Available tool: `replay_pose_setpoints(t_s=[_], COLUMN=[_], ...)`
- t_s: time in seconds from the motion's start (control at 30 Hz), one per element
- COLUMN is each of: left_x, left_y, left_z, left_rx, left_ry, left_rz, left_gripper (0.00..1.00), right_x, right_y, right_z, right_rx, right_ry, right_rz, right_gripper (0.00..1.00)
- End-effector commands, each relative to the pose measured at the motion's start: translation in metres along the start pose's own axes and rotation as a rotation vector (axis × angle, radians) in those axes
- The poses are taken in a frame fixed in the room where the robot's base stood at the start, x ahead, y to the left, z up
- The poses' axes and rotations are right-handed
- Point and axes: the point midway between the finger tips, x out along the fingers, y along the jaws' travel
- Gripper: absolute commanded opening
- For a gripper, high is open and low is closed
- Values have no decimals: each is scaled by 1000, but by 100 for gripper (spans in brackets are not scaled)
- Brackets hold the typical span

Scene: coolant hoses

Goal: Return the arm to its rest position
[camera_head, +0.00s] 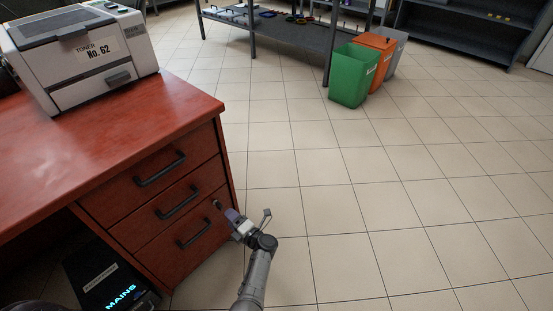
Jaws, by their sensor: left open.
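My left gripper (242,212) is in the lower middle of the head view, on a grey arm that comes up from the bottom edge. It is open and I see nothing between its fingers. It is in front of the right side of the red wooden desk (140,118), near the drawer fronts. Whether it touches the desk I cannot tell. My right gripper is not in view.
A printer (85,55) labelled "TONER No. 62" stands on the desk. A black box (105,280) marked "MAINS" is below it. Green (350,78), orange (376,42) and grey (399,50) bins stand by a shelf (290,34). The tiled floor at right is clear.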

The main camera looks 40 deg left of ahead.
Motion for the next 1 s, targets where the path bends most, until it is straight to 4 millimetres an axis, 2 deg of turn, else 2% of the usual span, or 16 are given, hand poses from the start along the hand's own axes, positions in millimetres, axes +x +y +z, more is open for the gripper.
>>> replay_pose_setpoints(t_s=[0.27, 0.37, 0.47, 0.57, 0.67, 0.77, 0.87, 1.0], left_x=[0, -1, -4, -15, -25, -36, -52, -80], left_y=[0, -5, -16, -27, -25, -12, 11, 55], left_z=[0, 10, 32, 64, 93, 120, 144, 168], left_rx=[17, 57, 105, 179, 252, 328, 415, 571], left_ry=[0, -64, -206, -417, -635, -844, -1051, -1323], left_rz=[-1, -32, -87, -139, -155, -139, -93, 15], left_gripper=[62, 62, 62, 62, 62, 62, 62, 62], right_x=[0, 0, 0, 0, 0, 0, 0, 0], right_y=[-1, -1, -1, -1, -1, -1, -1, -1], right_z=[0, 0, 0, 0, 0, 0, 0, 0], right_rx=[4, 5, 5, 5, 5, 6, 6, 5], right_ry=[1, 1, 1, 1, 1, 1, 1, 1], right_rz=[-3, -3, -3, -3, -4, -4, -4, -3], right_gripper=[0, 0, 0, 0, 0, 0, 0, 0])
